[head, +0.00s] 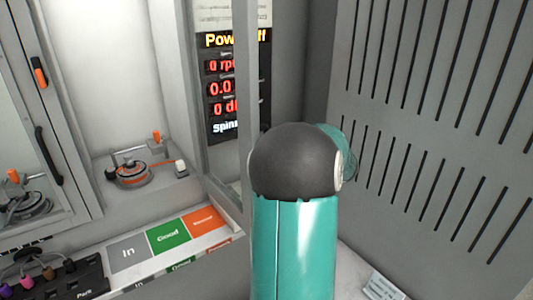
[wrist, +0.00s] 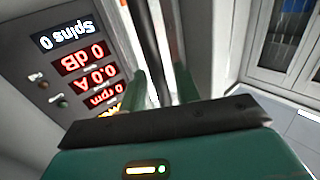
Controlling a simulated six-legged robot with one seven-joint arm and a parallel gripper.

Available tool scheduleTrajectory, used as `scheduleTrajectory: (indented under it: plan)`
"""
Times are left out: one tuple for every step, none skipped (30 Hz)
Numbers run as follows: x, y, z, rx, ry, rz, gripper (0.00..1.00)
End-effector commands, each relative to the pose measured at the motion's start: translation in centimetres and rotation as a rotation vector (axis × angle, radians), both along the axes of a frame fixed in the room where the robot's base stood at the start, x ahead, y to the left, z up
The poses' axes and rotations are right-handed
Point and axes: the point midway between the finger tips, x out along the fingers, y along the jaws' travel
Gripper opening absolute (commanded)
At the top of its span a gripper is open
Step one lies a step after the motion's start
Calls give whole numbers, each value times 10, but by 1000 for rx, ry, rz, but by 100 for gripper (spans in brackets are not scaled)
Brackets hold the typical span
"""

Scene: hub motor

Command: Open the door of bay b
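In the head view, an open-fronted bay (head: 130,75) holds a hub motor (head: 132,174) with an orange-tipped clamp. A framed glass door (head: 228,178) stands swung out at that bay's right side, seen nearly edge-on. No letter shows on either bay, so I cannot tell which is bay b. My gripper is hidden behind my arm in the head view. In the wrist view, my gripper (wrist: 165,88) has its two green fingers apart, on either side of a dark upright bar (wrist: 147,40). I cannot tell whether they press on it.
A second bay door (head: 35,120) at the left is closed, with a black handle and an orange latch. A display panel (head: 222,90) reads zeros. Coloured labels (head: 167,238) and a connector block (head: 50,275) lie in front. A slotted grey wall (head: 430,110) bounds the right.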

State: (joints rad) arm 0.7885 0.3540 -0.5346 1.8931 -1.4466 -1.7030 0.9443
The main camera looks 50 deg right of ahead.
Motion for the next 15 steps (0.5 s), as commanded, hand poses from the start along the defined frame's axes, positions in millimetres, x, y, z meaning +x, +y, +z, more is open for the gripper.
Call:
scheduleTrajectory:
  plan:
    - [-4,-2,0,0,0,-2,32]
    - [-7,-3,0,0,1,-3,32]
    - [-11,-4,0,0,1,-4,32]
    - [-15,-6,0,0,0,-4,32]
    - [-21,-7,0,0,0,-4,32]
    - [-28,-10,0,0,1,-6,32]
    - [-34,-12,0,0,1,-5,32]
    - [-41,-14,0,-1,1,-6,32]
    - [-49,-17,0,-1,1,-6,32]
    - [-56,-18,0,0,1,-5,32]
    - [-62,-21,-1,-1,2,-6,32]
    - [-71,-23,-1,0,1,-5,32]
    - [-77,-25,-1,0,1,-6,32]
    - [-84,-27,-1,1,1,-6,32]
    - [-92,-30,-1,0,2,-5,32]
